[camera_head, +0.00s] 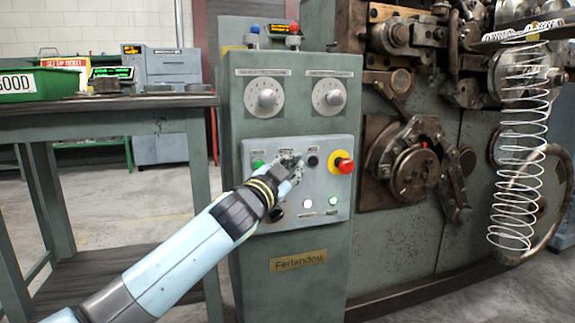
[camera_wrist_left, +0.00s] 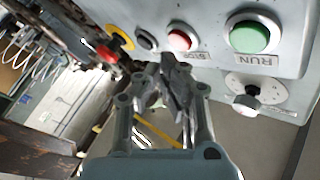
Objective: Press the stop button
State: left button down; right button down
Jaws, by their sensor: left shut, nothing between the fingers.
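The red stop button (camera_wrist_left: 181,40) shows in the left wrist view, with its label upside down beneath it. It sits between the green run button (camera_wrist_left: 248,36) and a black button (camera_wrist_left: 147,40). In the head view my left gripper hides the stop button on the grey control panel (camera_head: 330,208). My left gripper (camera_head: 293,163) is shut and empty, its tips in front of the panel's upper row. In the wrist view its fingertips (camera_wrist_left: 173,68) appear just below the stop button; I cannot tell whether they touch the panel. My right gripper is not in view.
A red emergency knob on a yellow base (camera_head: 343,163) sticks out right of the black button. Two dials (camera_head: 267,97) are above the panel. Machine tooling (camera_head: 410,170) and a wire spring (camera_head: 515,160) are at right. A bench (camera_head: 100,103) with a green bin (camera_head: 38,84) is at left.

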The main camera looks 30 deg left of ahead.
pick_arm(q)
jog(key=shift+w+a, duration=0.1)
dwell(0.6)
jog(key=shift+w+a, duration=0.15)
jog(key=shift+a, duration=0.1)
jog(key=shift+w+a, duration=0.25)
dwell(0.7)
jog(key=shift+s+d, duration=0.55)
jog(key=shift+d, duration=0.05)
dwell(0.3)
jog(key=s+d, duration=0.3)
jog(key=shift+s+d+p, duration=0.1)
jog(key=shift+d+p, duration=0.3)
